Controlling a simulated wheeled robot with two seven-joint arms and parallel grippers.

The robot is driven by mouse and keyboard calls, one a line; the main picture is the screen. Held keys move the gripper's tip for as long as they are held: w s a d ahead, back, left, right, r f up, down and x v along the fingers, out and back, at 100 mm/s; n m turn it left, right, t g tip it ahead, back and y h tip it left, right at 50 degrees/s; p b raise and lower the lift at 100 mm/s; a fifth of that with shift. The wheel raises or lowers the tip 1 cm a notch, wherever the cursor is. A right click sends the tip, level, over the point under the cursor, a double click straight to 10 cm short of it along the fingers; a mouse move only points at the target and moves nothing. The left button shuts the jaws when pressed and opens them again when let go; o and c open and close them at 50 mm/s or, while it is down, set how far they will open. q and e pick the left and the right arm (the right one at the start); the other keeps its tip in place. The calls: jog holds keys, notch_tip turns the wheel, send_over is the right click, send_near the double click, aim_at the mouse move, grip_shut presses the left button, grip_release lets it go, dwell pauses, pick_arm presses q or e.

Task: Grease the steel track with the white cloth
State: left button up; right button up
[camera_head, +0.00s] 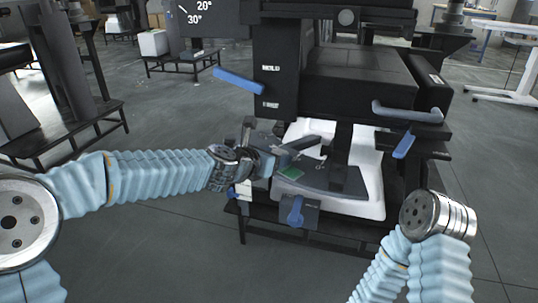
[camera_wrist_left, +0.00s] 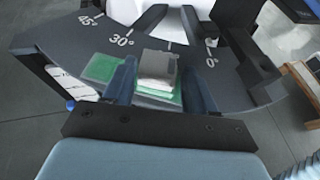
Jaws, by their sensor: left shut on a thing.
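In the left wrist view, a small folded white-grey cloth (camera_wrist_left: 157,68) sits between the two dark fingers of my left gripper (camera_wrist_left: 157,78), which is shut on it. Green pieces lie beside and under the cloth; one green square (camera_wrist_left: 102,67) shows at its left. Below them is a dark curved plate (camera_wrist_left: 70,45) marked 45°, 30° and 0°; I cannot tell which part is the steel track.
Grey floor is clear in front. More black racks (camera_head: 75,135) stand at the left.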

pick_arm(q)
jog(key=shift+s+d+b, duration=0.5)
jog(key=shift+s+d, duration=2.2)
jog(key=shift+s, duration=0.1)
jog(key=shift+w+a+f, duration=0.1)
jog(key=shift+w+a, duration=2.1)
jog(key=shift+w, duration=0.05)
jog(key=shift+w+a, duration=1.15)
jog(key=shift+w, duration=0.05)
jog(key=shift+w+a+p, duration=0.95)
jog(key=shift+w+a, duration=1.2)
jog(key=shift+w, duration=0.1)
jog(key=shift+w+a+p, duration=0.7)
jog(key=shift+w+a, duration=0.4)
notch_tip(320, 180, up, 3)
jog(key=p, duration=0.3)
